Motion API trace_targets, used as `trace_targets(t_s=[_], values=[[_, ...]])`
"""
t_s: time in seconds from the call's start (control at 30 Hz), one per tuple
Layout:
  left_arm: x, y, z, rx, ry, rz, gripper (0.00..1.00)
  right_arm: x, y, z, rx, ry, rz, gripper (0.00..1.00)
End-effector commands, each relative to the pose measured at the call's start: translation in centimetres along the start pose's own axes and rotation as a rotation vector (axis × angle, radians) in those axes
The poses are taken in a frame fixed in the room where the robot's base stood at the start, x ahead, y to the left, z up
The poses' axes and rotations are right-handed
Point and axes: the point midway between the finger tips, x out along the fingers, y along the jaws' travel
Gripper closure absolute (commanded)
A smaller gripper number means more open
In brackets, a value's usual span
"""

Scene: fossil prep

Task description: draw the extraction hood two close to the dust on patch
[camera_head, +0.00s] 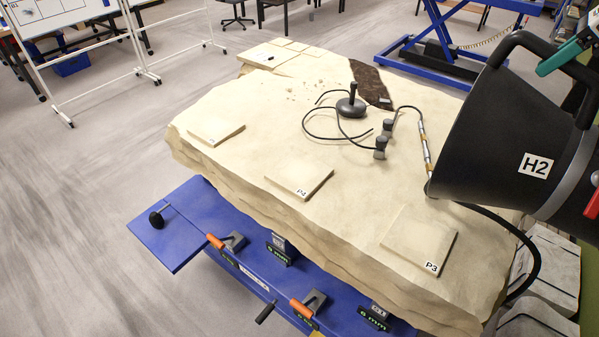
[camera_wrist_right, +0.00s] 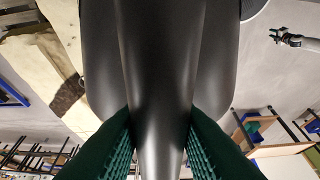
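Extraction hood H2 (camera_head: 490,140), a wide black cone with a grey band and a looped handle (camera_head: 520,42), hangs at the right over the slab edge. My right gripper (camera_head: 562,55), with green fingers, is at this handle. In the right wrist view its green fingers (camera_wrist_right: 160,130) press on both sides of the dark handle. Raised patches P1 (camera_head: 214,130), P2 (camera_head: 300,178) and P3 (camera_head: 418,240) lie on the pale slab (camera_head: 250,190). P3 is nearest the hood mouth. I cannot make out dust on these three. A small gripper (camera_wrist_right: 280,36), apparently my left, shows in the right wrist view; its opening is unclear.
A dark weight-like tool (camera_head: 351,104), black cables and a pen-like tool (camera_head: 424,140) lie on the slab. Crumbs (camera_head: 312,84) lie near its far end. A blue bench (camera_head: 190,225) with orange-handled clamps runs along the front. A blue lift frame (camera_head: 430,60) stands behind.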

Motion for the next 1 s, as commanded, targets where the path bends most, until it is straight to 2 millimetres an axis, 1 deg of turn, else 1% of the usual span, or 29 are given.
trace_targets(t_s=[0.27, 0.37, 0.53, 1.0], values=[[0.0, 0.0, 0.0, 0.000, 0.000, 0.000, 0.64, -0.1, 0.0, -0.1, 0.000, 0.001, 0.001, 1.00], [0.2, 0.0, 0.1, 0.000, -0.001, 0.000, 0.64, 0.2, -0.3, -0.4, -0.002, 0.001, 0.001, 1.00], [1.0, -0.1, 0.1, 0.000, -0.002, -0.001, 0.64, 1.3, -1.6, -2.1, -0.004, 0.000, -0.002, 1.00], [2.0, -0.1, 0.1, 0.000, -0.003, -0.001, 0.64, 4.0, -5.1, -7.2, -0.005, -0.001, -0.005, 1.00]])
